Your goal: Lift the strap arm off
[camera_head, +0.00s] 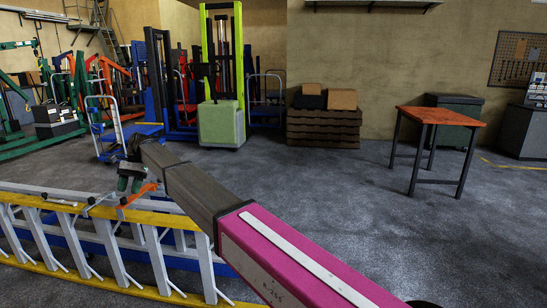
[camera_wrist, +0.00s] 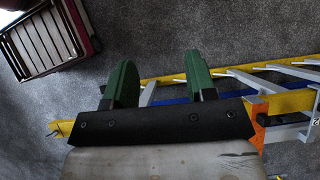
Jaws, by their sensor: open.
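A ladder with yellow rails (camera_head: 160,219) and pale rungs lies across the lower left of the head view. An orange piece (camera_head: 137,196) sits at its upper rail, just below my gripper (camera_head: 130,178). Close by, a grey metal arm (camera_head: 100,199) lies over the rail; I cannot tell for sure which of these is the strap arm. In the wrist view my green fingers (camera_wrist: 160,85) are apart, with only floor and ladder seen between and beyond them. The orange piece (camera_wrist: 258,125) shows right of the fingers, partly hidden by my gripper body, beside a grey metal part (camera_wrist: 290,132).
Blue parts (camera_wrist: 175,100) show under the ladder. An orange-topped table (camera_head: 442,116) stands at the right. A pallet stack (camera_head: 323,128) with boxes and a green lift (camera_head: 221,124) stand at the back.

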